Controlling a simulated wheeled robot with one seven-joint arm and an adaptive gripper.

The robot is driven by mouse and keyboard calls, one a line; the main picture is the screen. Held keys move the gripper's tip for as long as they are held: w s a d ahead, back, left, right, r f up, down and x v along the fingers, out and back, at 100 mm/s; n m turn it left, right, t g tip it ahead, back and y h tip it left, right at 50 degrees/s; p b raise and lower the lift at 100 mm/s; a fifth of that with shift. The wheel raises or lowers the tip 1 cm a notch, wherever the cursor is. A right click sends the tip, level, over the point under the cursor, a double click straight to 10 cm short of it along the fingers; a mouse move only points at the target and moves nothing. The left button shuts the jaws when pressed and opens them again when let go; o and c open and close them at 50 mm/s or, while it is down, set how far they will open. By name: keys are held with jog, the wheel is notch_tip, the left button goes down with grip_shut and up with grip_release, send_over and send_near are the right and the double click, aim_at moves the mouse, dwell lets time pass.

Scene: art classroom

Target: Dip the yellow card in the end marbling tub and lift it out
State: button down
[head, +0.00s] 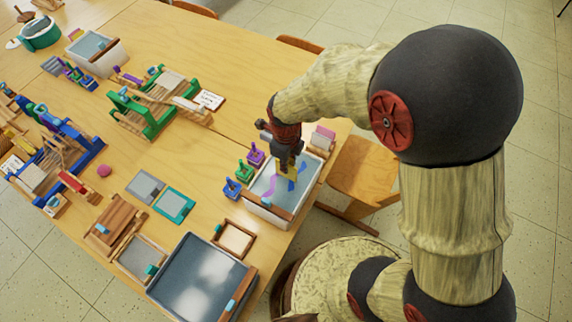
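The marbling tub (268,212) at the right end of the table is a white box with a wooden front edge. Its grey liquid carries purple and blue patches of colour. My gripper (286,166) points down over the tub and is shut on the yellow card (287,174). Only a small part of the card shows below the fingers. I cannot tell whether its lower edge touches the liquid. The fingertips are small and partly hidden by the gripper body.
Purple, green and blue holders (244,171) stand just left of the tub. A rack of pink cards (322,138) is behind it. A large dark tray (200,280) and a small wooden frame (234,239) lie in front. A similar tub (97,50) stands far left. A chair (362,170) is at right.

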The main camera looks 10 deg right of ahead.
jog(key=shift+r+p, duration=0.9)
jog(key=shift+r, duration=0.4)
jog(key=shift+r, duration=0.1)
dwell(0.3)
jog(key=shift+r+p, duration=2.15)
jog(key=shift+r, duration=0.55)
jog(key=shift+f, duration=0.1)
